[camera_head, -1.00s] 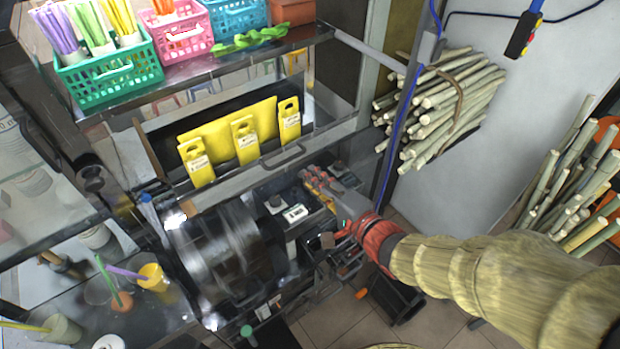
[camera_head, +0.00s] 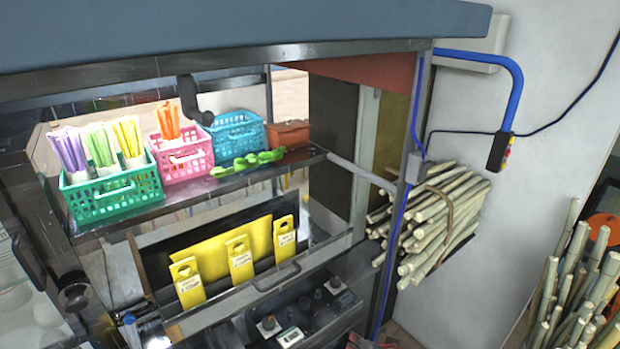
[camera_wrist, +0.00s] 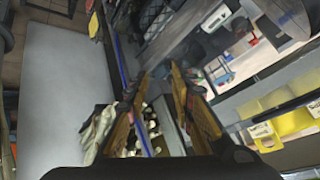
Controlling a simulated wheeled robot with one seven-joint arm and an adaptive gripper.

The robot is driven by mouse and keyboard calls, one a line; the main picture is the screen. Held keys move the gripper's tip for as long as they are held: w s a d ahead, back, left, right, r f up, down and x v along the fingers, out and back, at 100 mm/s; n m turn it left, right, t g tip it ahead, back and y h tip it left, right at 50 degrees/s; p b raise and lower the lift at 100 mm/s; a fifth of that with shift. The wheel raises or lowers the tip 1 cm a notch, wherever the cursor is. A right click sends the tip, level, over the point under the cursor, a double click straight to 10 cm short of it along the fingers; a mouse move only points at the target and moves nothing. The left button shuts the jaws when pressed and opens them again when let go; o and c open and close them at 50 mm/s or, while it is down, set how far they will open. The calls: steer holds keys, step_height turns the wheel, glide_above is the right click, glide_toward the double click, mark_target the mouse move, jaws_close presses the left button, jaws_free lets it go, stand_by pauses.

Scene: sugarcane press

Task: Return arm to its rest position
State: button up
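My gripper (camera_wrist: 160,78) shows in the wrist view with its two orange-brown fingers spread apart. No object is visibly held between them. Pale round cane ends (camera_wrist: 150,128) show behind the gap between the fingers; I cannot tell how far off they are. In the head view my arm is almost wholly out of the picture; a small dark reddish bit at the bottom edge may be part of it, but I cannot tell.
The stall's metal shelf (camera_head: 200,197) holds a green basket (camera_head: 115,190), a pink basket (camera_head: 185,160) and a blue basket (camera_head: 238,138). A tied cane bundle (camera_head: 430,225) hangs beside the post. More canes (camera_head: 580,290) stand at right. A blue-cabled control box (camera_head: 499,150) hangs by the wall.

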steer(key=s+d+r+n+g+b, duration=0.1)
steer(key=s+d+r+b, duration=0.2)
steer(key=s+b, duration=0.2)
steer(key=s+d+r+n+g+h+b, duration=0.1)
steer(key=s+b, duration=0.4)
steer(key=s, duration=0.5)
steer(key=d+r+n, duration=0.1)
steer(key=d+r, duration=0.1)
steer(key=shift+s+d+g+h, duration=0.15)
steer(key=shift+d+g+h, duration=0.15)
